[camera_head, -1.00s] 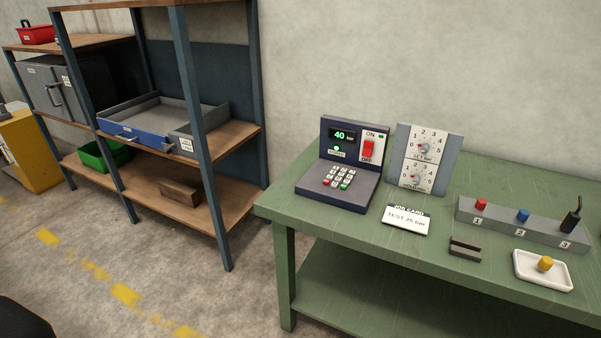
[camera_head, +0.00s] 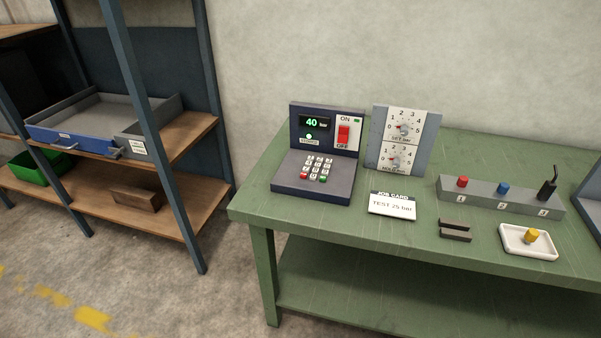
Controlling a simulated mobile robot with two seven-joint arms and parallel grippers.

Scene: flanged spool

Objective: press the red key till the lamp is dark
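A dark blue control unit (camera_head: 284,187) stands at the left end of the green table. Its display (camera_head: 314,123) reads 40 bar. A lamp (camera_head: 309,137) below the display is lit green. The keypad on its sloped front has pale keys, a red key (camera_head: 304,174) at the lower left and a green key at the lower right. A red ON/OFF rocker switch (camera_head: 343,135) sits right of the display. Neither of my grippers is in view.
On the green table (camera_head: 300,235) are a dial panel (camera_head: 431,127), a job card (camera_head: 392,204) reading TEST 25 bar, a grey block (camera_head: 482,196) with red, blue and black plugs, dark bars, and a white tray (camera_head: 510,244) with a yellow piece. Shelving (camera_head: 190,132) stands left.

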